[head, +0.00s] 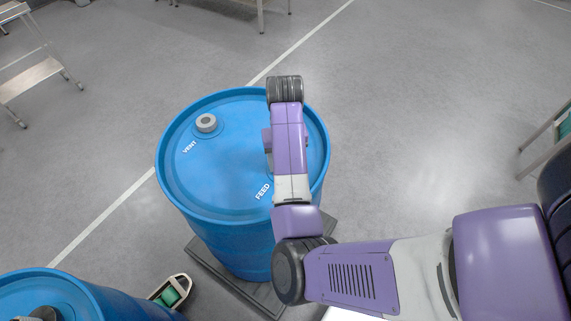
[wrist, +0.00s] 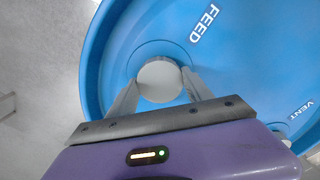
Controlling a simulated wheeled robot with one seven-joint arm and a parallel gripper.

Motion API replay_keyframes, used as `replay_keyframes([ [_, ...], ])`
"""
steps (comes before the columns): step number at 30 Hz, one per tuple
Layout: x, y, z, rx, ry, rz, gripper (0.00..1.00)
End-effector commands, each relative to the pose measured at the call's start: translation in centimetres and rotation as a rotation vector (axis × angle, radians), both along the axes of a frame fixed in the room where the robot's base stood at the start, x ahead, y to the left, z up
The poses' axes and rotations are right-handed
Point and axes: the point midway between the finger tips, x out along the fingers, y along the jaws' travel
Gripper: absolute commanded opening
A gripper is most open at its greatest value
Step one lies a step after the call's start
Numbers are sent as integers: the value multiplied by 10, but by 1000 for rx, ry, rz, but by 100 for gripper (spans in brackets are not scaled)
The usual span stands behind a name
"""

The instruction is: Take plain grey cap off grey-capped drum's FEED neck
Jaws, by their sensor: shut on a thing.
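The blue drum (head: 228,160) stands upright, with VENT and FEED lettering on its lid. In the wrist view, the plain grey cap (wrist: 158,89) is a round disc in the recess beside the FEED label (wrist: 204,23). My gripper (wrist: 161,78) is shut on this cap, one finger on each side of it. I cannot tell whether the cap sits fully on the neck or is raised. In the head view my arm hides the FEED neck and its cap. A grey cap (head: 206,123) with a darker centre sits on the VENT neck.
The drum stands on a dark pallet (head: 233,287). A second blue drum (head: 100,296) is at the lower left, with a small tray (head: 158,292) holding a green thing beside it. The floor right of the drum is clear.

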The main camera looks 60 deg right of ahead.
Motion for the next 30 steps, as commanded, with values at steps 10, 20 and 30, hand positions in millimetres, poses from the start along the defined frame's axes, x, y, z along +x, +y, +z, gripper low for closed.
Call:
replay_keyframes([
  [10, 0, 0, 0, 0, -2, 349, 10],
  [20, 1, 0, 0, 0, -2, 347, 84],
  [30, 0, 0, 0, 0, -1, 345, 69],
])
